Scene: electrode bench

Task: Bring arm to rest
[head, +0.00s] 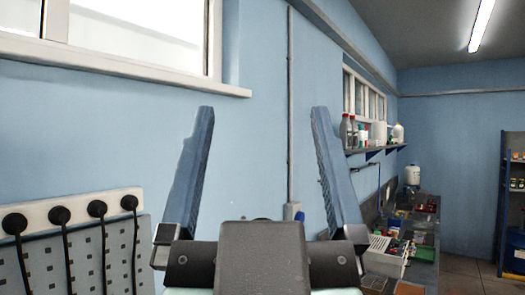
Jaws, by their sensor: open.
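My gripper (258,115) is in the lower middle of the head view, close to the camera. Its two long blue-grey fingers point up and stand wide apart. The gap between them is empty, with only the blue wall and a thin vertical conduit showing behind. The dark gripper body hides what lies directly below and behind it. The rest of my arm is not clearly seen.
A blue wall (262,170) has a window (140,25) at upper left. Several black plugs sit in a white strip (90,207) at lower left. A cluttered bench (425,250) and a bottle shelf (370,150) stand at right. A blue shelf unit (513,205) is at far right.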

